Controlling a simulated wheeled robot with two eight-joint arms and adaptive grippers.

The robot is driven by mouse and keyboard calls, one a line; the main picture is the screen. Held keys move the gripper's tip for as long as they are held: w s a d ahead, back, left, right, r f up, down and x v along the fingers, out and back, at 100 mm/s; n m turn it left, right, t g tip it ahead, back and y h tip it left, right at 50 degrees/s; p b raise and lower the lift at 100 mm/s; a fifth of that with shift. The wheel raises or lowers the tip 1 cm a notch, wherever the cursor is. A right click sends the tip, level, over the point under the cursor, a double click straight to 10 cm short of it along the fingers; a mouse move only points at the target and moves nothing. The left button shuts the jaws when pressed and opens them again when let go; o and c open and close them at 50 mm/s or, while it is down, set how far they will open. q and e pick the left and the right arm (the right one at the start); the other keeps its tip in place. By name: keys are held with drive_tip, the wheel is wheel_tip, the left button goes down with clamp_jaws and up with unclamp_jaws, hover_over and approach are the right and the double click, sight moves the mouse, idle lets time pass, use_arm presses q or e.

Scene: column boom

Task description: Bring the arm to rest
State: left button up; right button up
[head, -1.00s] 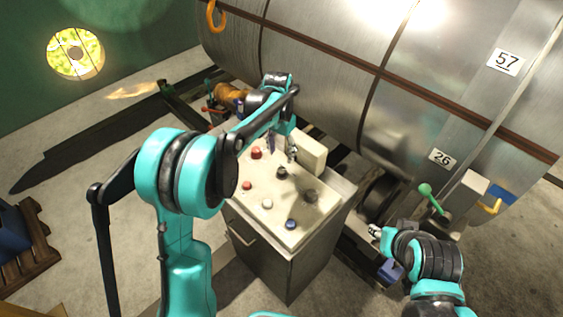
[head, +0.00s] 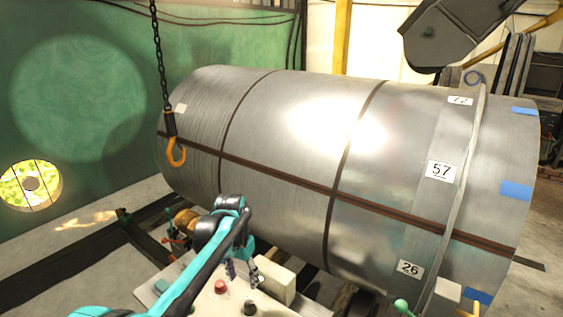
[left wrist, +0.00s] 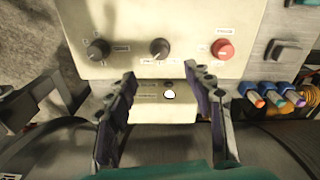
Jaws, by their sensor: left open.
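My left arm comes in from the lower left in the head view, and its gripper (head: 243,270) is over the far part of the cream control panel (head: 205,304). In the left wrist view the two dark fingers of the left gripper (left wrist: 160,76) stand apart with nothing between their tips. The panel face (left wrist: 190,18) shows beyond them, with two black knobs (left wrist: 159,48) and a red button (left wrist: 223,49). A small white round part (left wrist: 169,94) shows between the fingers. I cannot tell whether the fingers touch the panel. My right gripper is out of view.
A large metal drum (head: 290,130) fills the middle of the head view behind the panel. A chain with an orange hook (head: 176,152) hangs at its left. A dark boxy thing (head: 455,35) is at top right. Coloured plugs (left wrist: 272,97) sit right of the panel.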

use_arm(q)
drive_tip(key=s+a+r+n+t+b, duration=0.1)
drive_tip(key=s+t, duration=0.1)
drive_tip(key=s, duration=0.5)
drive_tip(key=s+a+r+n+t+b, duration=0.1)
drive_tip(key=s+a+t, duration=0.1)
drive_tip(key=s, duration=0.5)
drive_tip(key=s+a+f+n+t+b, duration=0.1)
drive_tip(key=s+f, duration=0.4)
drive_tip(key=s, duration=0.5)
drive_tip(key=shift+a+f+n+t+b, duration=0.3)
drive_tip(key=shift+n+t+b, duration=0.15)
drive_tip(key=shift+n+t, duration=0.35)
